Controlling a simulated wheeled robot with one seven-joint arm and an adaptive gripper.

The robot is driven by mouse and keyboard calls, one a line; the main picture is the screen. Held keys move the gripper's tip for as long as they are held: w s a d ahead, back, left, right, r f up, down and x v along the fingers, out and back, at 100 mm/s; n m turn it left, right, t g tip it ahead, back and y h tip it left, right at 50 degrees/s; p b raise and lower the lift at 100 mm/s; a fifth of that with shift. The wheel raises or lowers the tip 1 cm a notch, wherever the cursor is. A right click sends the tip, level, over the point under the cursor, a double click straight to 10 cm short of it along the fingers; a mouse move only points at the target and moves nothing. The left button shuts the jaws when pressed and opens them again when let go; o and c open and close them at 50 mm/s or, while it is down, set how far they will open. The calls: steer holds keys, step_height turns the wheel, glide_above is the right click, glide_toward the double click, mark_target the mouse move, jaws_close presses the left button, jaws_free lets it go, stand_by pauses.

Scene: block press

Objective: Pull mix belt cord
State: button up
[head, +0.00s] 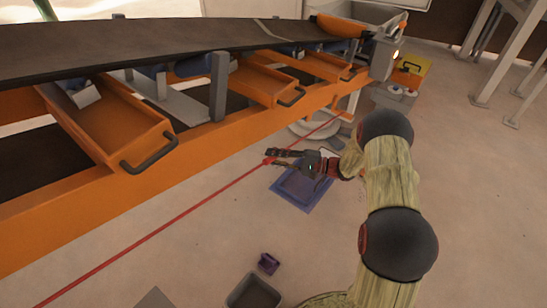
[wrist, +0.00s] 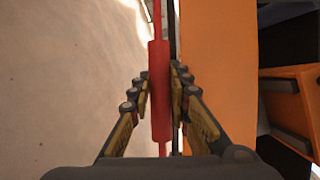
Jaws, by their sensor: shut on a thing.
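The red belt cord (head: 175,232) runs along the side of the orange conveyor (head: 230,142), from the lower left toward the far end. In the wrist view the cord carries a thicker red sleeve (wrist: 159,88). My gripper (head: 271,157) is at the cord, in front of the conveyor's far half. In the wrist view my gripper (wrist: 160,95) has a finger on each side of the red sleeve and is shut on it. The fingers hide little of the sleeve. The orange conveyor side is close on the right in the wrist view.
A blue-purple tray (head: 303,190) lies on the floor below my gripper. A small purple object (head: 268,263) and a grey bin (head: 253,293) stand nearer. Orange drawers with dark handles (head: 150,152) stick out from the conveyor. Open floor lies to the right.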

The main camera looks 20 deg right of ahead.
jaws_close()
steer(key=s+d, duration=0.2)
steer(key=s, duration=0.1)
steer(key=shift+d+p, duration=0.15)
steer(key=shift+p, duration=0.15)
steer(key=o, duration=0.8)
jaws_free()
steer(key=v, duration=1.2)
steer(key=shift+f, duration=0.1)
